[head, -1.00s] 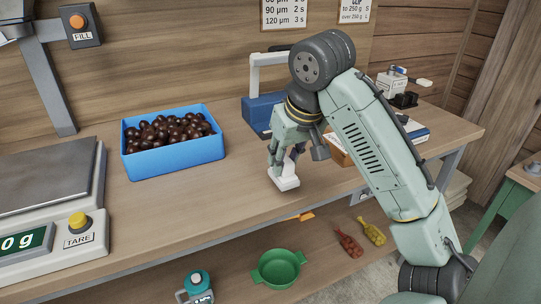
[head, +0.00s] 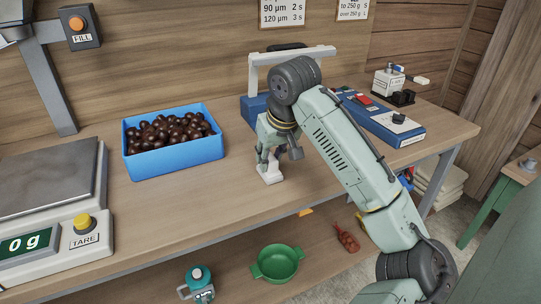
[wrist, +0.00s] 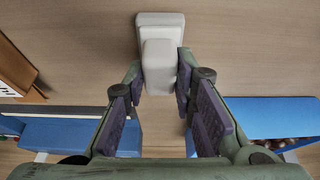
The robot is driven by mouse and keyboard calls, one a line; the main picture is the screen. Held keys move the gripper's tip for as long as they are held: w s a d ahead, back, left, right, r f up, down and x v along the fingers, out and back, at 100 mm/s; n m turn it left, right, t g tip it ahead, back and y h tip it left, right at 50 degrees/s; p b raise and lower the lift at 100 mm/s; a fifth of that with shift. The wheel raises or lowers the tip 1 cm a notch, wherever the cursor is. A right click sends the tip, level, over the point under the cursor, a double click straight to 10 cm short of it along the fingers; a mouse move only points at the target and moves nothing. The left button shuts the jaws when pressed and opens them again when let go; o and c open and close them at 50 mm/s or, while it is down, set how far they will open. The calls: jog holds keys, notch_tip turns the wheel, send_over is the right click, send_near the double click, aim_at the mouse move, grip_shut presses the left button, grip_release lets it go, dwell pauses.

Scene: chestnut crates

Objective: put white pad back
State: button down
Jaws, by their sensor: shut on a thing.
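My gripper (head: 268,155) is shut on the upper block of the white pad (head: 270,174), above the wooden table's front middle. In the wrist view, the fingers (wrist: 160,85) stand on either side of the pad's narrow raised grip, and its wider base (wrist: 160,20) shows beyond them. The pad is low over the table top; I cannot tell if its underside touches the wood.
A blue crate of chestnuts (head: 175,158) stands left of my gripper, with a scale (head: 55,220) beyond it. A blue machine with a white arm (head: 253,108) is behind my gripper. A blue device (head: 385,120) lies right. A green bowl (head: 278,266) is on the lower shelf.

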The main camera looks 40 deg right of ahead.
jog(key=shift+f, duration=0.15)
jog(key=c, duration=1.3)
grip_release()
jog(key=shift+c, duration=0.2)
jog(key=shift+r, duration=0.3)
jog(key=b+v, duration=0.1)
jog(key=v, duration=1)
jog(key=shift+s+r, duration=0.2)
jog(key=shift+r, duration=0.15)
